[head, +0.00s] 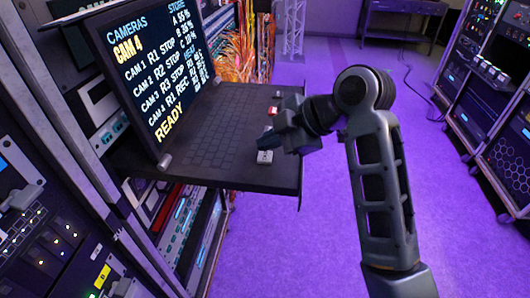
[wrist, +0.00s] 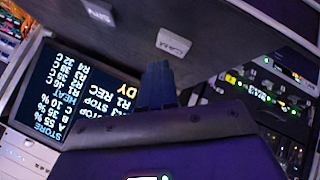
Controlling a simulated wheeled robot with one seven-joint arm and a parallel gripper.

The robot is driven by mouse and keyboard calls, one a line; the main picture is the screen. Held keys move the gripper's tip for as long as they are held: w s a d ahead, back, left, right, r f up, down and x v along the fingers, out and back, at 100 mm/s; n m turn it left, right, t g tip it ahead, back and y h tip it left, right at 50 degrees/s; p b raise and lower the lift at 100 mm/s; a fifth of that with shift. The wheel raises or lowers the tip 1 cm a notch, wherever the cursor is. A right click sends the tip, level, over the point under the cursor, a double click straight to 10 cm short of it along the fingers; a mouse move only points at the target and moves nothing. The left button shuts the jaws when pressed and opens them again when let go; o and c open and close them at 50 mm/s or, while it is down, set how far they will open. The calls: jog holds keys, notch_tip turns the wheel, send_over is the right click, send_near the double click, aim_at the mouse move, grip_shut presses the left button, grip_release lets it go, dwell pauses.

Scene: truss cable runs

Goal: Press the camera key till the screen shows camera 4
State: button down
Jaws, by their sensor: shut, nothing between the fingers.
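The screen (head: 148,65) stands at the left in the head view and reads CAM 4 under the heading CAMERAS, with READY at the bottom. It shows upside down in the wrist view (wrist: 65,95). The pale camera key (head: 265,157), marked CAM in the wrist view (wrist: 173,42), sits near the front right of the dark keyboard shelf (head: 225,175). My gripper (head: 260,141) is shut and empty, with its tips (wrist: 158,66) close by the key. The key's face is clear of the fingers in the wrist view; I cannot tell whether they touch its edge.
A red key (head: 272,110) and another small key (head: 277,94) sit farther back on the shelf. Equipment racks stand at left and right (head: 490,80). A bundle of orange cables (head: 240,60) hangs behind the shelf. The purple floor to the right is open.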

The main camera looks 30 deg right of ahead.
aim_at(269, 158)
jog(key=shift+r, duration=0.1)
notch_tip(269, 158, up, 5)
jog(key=p, duration=0.4)
dwell(1.8)
